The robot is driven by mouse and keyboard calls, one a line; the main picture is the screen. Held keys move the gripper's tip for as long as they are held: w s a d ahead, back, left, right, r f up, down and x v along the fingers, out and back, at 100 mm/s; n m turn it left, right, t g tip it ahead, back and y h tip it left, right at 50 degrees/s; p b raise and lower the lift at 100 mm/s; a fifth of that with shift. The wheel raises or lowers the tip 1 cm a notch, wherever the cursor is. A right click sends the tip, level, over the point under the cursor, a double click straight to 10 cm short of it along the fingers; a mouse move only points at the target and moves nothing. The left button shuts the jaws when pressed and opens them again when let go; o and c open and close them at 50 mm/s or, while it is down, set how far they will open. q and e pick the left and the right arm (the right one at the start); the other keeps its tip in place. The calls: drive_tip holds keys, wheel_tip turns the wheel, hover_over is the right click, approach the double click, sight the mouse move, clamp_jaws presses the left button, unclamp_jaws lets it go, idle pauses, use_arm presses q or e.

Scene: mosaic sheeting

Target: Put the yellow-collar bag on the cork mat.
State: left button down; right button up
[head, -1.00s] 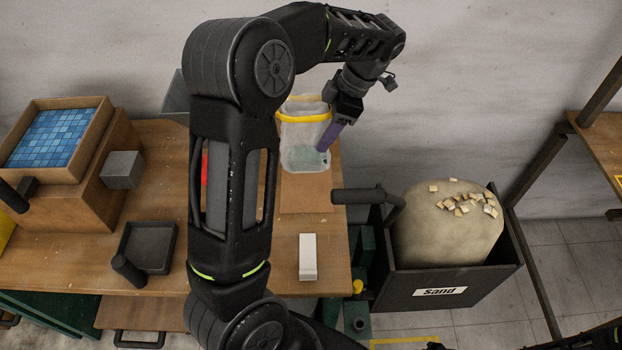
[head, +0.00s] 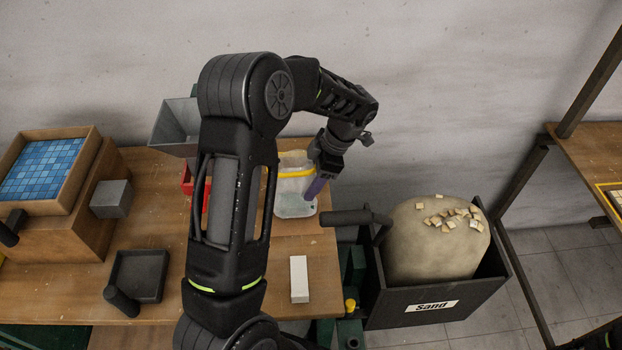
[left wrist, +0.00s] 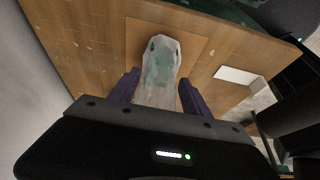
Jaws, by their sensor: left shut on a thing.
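The clear bag (head: 294,203) with the yellow collar is upright at the back right of the table. Its lower end is over the tan cork mat (head: 300,228), which hides partly behind it; I cannot tell whether they touch. My left gripper (head: 317,187) is shut on the bag, with a purple finger showing at its right side. In the left wrist view the bag (left wrist: 158,75) lies between the two purple fingers, with the cork mat (left wrist: 197,50) beyond it. My right gripper does not show.
A white block (head: 299,279) lies in front of the mat. A black tray (head: 138,275), a grey cube (head: 112,199) and a blue-tiled box (head: 90,150) stand to the left. A grey hopper (head: 176,128) and a red thing (head: 187,181) are behind my arm. The sand bin (head: 430,306) is at right.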

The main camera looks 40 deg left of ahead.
use_arm(q)
drive_tip(key=shift+f, duration=0.2)
drive_tip(key=shift+c, duration=2.4)
unclamp_jaws()
drive_tip(key=shift+w+d+r+b, duration=0.2)
drive_tip(key=shift+r+b, duration=0.1)
drive_tip(key=shift+r, duration=0.2)
drive_tip(key=p+v, duration=0.1)
drive_tip(key=v, duration=1)
drive_tip(key=shift+s, duration=0.15)
drive_tip(key=shift+a, duration=0.1)
